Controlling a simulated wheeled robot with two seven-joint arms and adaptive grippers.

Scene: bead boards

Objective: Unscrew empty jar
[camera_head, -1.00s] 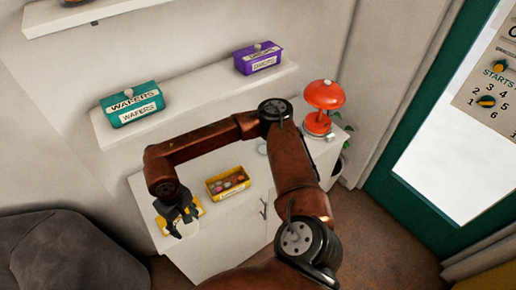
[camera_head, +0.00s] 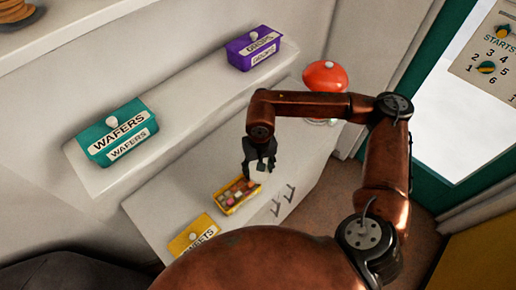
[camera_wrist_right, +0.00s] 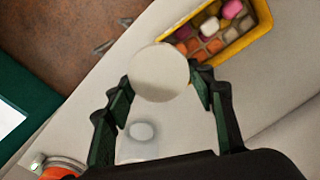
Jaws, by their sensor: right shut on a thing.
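My right gripper (camera_head: 262,164) is over the white cabinet top, beyond the open yellow box. In the right wrist view its two fingers (camera_wrist_right: 160,85) are closed around a pale, round, disc-like thing (camera_wrist_right: 159,73). It is seen end-on, so I cannot tell if it is a jar or only its lid. Behind it, between the fingers, a faint see-through jar-like shape (camera_wrist_right: 138,147) with a pale round spot stands on the white surface. In the head view the gripper hides most of what it holds. My left gripper is not in view.
The yellow box (camera_head: 229,207) holds several sweets; its yellow lid (camera_head: 190,236) lies to the left. A red lamp (camera_head: 325,75) stands behind, to the right. A teal wafers box (camera_head: 117,131) and a purple box (camera_head: 253,47) sit on the shelf above.

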